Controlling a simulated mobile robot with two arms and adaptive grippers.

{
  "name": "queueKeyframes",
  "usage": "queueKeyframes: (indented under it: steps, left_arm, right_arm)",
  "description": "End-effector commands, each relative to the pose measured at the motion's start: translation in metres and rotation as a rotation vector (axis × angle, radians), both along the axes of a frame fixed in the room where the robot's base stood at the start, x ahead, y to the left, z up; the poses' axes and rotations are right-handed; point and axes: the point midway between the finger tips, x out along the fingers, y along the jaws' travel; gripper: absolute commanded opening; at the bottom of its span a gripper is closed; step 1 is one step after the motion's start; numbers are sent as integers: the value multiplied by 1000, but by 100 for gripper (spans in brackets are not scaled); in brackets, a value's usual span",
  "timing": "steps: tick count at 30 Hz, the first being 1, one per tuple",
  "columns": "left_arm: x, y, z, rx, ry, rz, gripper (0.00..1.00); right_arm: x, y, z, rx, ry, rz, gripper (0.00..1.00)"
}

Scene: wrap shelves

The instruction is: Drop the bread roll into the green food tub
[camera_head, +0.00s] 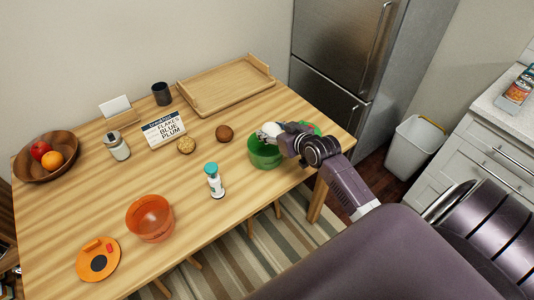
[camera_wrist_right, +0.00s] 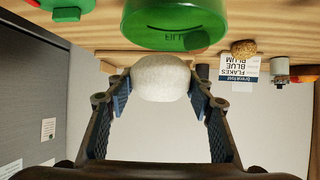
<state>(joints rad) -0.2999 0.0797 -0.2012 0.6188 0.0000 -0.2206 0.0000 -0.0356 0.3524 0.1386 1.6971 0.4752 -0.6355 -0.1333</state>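The bread roll (camera_wrist_right: 161,77) is pale and rounded and sits between the fingertips of my right gripper (camera_wrist_right: 161,88). Both fingers appear to touch its sides. In the head view, the roll (camera_head: 271,130) shows as a whitish shape above the green food tub (camera_head: 264,158), near its far rim, and my right gripper (camera_head: 280,134) reaches in from the right. The wrist view shows the tub (camera_wrist_right: 172,22) close to the roll, with a dark line and lettering on its wall. The tub's inside is mostly hidden. My left gripper is not in view.
A green lid (camera_head: 311,128) lies behind my gripper.

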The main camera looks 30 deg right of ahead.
Motion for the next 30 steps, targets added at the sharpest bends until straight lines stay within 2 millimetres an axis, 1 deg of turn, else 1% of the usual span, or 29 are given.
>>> queueKeyframes:
  steps: [1, 4, 10, 13, 17, 20, 23, 30]
  left_arm:
    - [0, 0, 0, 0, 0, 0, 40]
    - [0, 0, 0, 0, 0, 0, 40]
    - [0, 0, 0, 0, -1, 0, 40]
    - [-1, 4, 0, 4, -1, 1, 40]
    - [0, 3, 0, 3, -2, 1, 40]
    - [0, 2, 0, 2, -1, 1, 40]
    - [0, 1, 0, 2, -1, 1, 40]
    - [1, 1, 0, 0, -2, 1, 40]
  right_arm:
    - [0, 0, 0, 0, -1, 0, 55]
    - [0, 0, 0, 0, -1, 0, 66]
    - [0, 0, 0, 0, 0, 0, 67]
    - [-1, 0, 0, 0, 1, 0, 67]
    - [-7, 0, 4, 0, -1, 0, 67]
    - [-18, 0, 9, -1, 0, 0, 67]
    - [-34, 0, 17, -2, 1, 1, 67]
    - [-75, 1, 39, -1, 1, 2, 67]
